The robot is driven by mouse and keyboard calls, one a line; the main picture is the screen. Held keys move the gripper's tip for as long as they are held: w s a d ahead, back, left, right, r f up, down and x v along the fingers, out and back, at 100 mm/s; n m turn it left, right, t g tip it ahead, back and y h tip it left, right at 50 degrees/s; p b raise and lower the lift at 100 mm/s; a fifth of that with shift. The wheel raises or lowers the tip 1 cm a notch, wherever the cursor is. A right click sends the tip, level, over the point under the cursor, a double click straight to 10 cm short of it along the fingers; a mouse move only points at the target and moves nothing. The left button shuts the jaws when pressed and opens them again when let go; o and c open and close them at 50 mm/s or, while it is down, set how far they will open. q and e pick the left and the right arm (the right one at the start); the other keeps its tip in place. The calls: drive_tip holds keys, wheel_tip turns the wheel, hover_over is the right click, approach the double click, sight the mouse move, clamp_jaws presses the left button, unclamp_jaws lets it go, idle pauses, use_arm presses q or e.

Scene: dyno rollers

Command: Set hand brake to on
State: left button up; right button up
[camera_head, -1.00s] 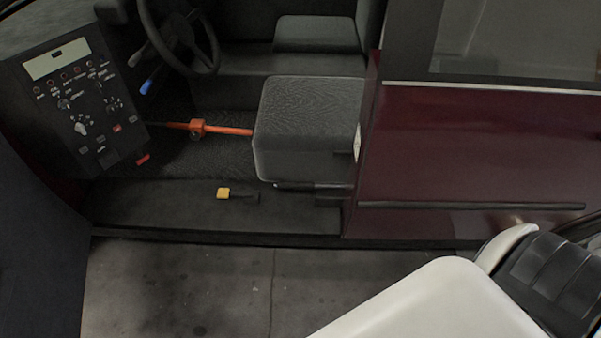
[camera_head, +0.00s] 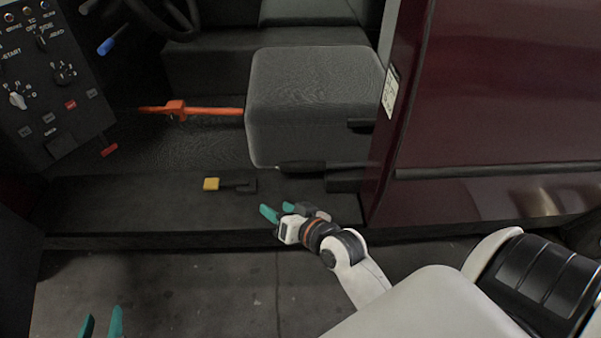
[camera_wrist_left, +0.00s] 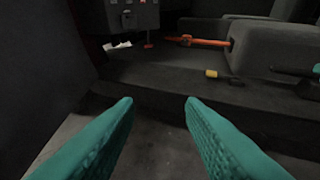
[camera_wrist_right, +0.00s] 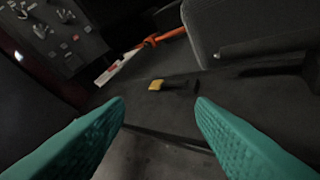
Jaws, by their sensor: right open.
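A short dark lever with a yellow end (camera_head: 211,184) lies low on the dark cab sill; it also shows in the right wrist view (camera_wrist_right: 156,85) and the left wrist view (camera_wrist_left: 211,74). An orange bar with an orange block (camera_head: 176,109) runs left from the seat. I cannot tell for certain which is the hand brake. My right gripper (camera_head: 279,211) is open and empty, right of the yellow-ended lever and apart from it. My left gripper (camera_head: 101,323) is open and empty at the lower left, over the floor; only its fingertips show in the head view.
A grey seat (camera_head: 315,105) stands right of the orange bar. A control panel (camera_head: 45,75) with knobs and a red lever (camera_head: 109,150) is at the left. A maroon body panel (camera_head: 490,100) closes the right side. The floor in front is clear.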

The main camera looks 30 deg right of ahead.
drive_tip(key=w+d+f+m+t+h, duration=0.1)
drive_tip(key=w+d+f+m+h, duration=0.2)
drive_tip(key=d+m, duration=0.6)
drive_tip(key=m+h, duration=0.1)
drive_tip(key=m, duration=0.6)
approach(306, 170)
drive_tip(key=w, duration=0.2)
drive_tip(key=shift+t, duration=0.3)
drive_tip(key=b+x, duration=0.1)
drive_tip(key=x, duration=0.1)
drive_tip(key=f+x, duration=0.1)
drive_tip(key=x, duration=0.2)
drive_tip(key=shift+w+d+b, duration=0.1)
drive_tip(key=shift+w+b, duration=0.05)
drive_tip(key=shift+b, duration=0.2)
drive_tip(key=b+x, duration=0.1)
drive_tip(key=x, duration=0.4)
drive_tip(key=shift+w+b, duration=0.15)
drive_tip(key=shift+b, duration=0.15)
use_arm(q)
wheel_tip(306, 170, up, 12)
drive_tip(key=d+t+h, duration=0.2)
drive_tip(key=t+h, duration=0.1)
drive_tip(key=t, duration=0.5)
drive_tip(key=shift+w+r+t, duration=0.25)
drive_tip(key=shift+w+t, duration=0.05)
use_arm(e)
drive_tip(key=shift+w+d, duration=0.1)
drive_tip(key=shift+w, duration=0.25)
clamp_jaws()
